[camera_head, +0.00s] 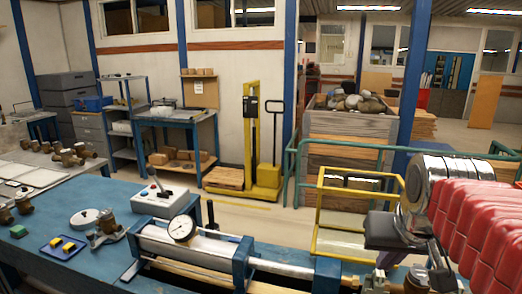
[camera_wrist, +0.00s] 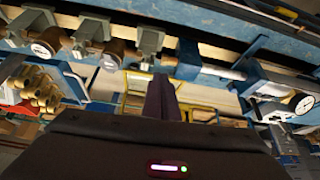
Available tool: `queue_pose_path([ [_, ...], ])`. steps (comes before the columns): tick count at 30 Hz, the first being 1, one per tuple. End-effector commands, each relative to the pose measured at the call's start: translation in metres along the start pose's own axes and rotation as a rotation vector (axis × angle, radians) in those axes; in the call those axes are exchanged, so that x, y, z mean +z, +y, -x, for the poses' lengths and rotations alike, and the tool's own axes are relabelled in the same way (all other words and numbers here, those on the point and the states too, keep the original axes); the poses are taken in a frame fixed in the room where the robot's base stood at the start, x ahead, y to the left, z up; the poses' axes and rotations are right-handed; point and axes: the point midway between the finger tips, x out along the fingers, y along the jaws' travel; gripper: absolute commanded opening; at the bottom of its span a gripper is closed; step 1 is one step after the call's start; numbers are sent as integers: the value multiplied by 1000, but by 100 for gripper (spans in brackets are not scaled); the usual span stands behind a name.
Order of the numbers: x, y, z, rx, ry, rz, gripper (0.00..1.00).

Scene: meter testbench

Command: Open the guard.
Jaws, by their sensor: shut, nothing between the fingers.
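Yellow framing also shows behind my fingers in the wrist view (camera_wrist: 138,74). My gripper (camera_wrist: 161,80) is shut and empty, its two dark fingers together. In the head view, a dark block at the end of my arm covers the guard's lower right part. I cannot tell whether the fingers touch the frame.
The blue bench (camera_head: 80,262) carries a cylinder with a dial gauge (camera_head: 181,228), a control box with a lever (camera_head: 160,200) and several brass meters. A green rail (camera_head: 292,170) and a crate of meters (camera_head: 348,125) stand beyond. Open floor lies behind the bench.

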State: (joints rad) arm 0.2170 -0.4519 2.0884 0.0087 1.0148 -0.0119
Motion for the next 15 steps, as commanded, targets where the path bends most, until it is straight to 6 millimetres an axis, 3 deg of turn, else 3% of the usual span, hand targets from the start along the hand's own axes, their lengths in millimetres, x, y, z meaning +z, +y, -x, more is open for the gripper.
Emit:
queue_pose_path([
  [3, 40, -14, -17, -17, -10, 33, 0],
  [9, 101, -33, -39, -45, -23, 92, 0],
  [15, 144, -47, -48, -73, -29, 149, 0],
])
